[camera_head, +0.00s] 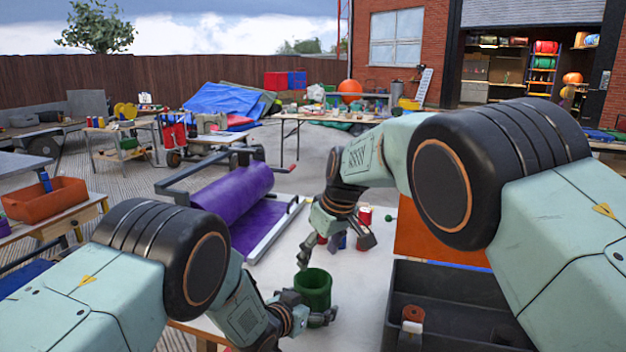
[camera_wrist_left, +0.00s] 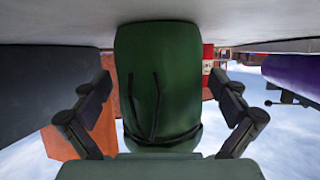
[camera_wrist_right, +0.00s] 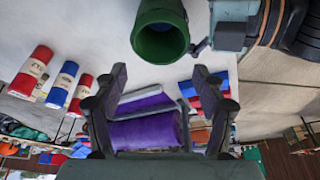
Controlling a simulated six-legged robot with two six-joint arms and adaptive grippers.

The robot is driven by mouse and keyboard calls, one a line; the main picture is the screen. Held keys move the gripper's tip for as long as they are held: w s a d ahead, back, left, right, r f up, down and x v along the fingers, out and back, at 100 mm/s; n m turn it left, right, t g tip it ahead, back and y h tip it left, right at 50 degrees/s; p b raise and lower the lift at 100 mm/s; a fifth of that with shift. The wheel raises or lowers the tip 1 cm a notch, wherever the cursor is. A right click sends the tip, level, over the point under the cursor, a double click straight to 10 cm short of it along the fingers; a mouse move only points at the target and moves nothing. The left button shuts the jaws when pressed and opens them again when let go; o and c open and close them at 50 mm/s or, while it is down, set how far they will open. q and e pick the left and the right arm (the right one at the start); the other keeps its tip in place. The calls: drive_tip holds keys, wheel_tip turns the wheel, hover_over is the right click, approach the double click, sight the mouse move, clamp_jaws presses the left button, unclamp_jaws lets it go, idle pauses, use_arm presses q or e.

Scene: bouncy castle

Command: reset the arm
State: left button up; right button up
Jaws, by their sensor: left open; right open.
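A green open-topped cylinder (camera_head: 313,290) stands on the white tabletop (camera_head: 285,262). My left gripper (camera_head: 308,312) is low at the table, with its fingers on either side of the cylinder. In the left wrist view the cylinder (camera_wrist_left: 158,90) fills the space between the open fingers, with gaps at both sides. My right gripper (camera_head: 335,248) is open above the table, behind the cylinder and close to the cans. In the right wrist view nothing lies between its fingers (camera_wrist_right: 161,72), and the cylinder (camera_wrist_right: 160,30) is beyond them.
Red and blue cans (camera_head: 365,215) stand near the right gripper; they also show in the right wrist view (camera_wrist_right: 60,85). A purple roll (camera_head: 232,190) on a frame lies at the left. A black tray (camera_head: 450,285) with a small roll (camera_head: 411,325) is at the right, before an orange panel (camera_head: 430,238).

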drive_tip(key=shift+w+a+r, duration=0.2)
drive_tip(key=shift+r, duration=0.4)
drive_tip(key=shift+w+a+r, duration=0.15)
drive_tip(key=shift+w+r, duration=0.05)
drive_tip(key=shift+r, duration=0.4)
drive_tip(key=shift+s, duration=0.1)
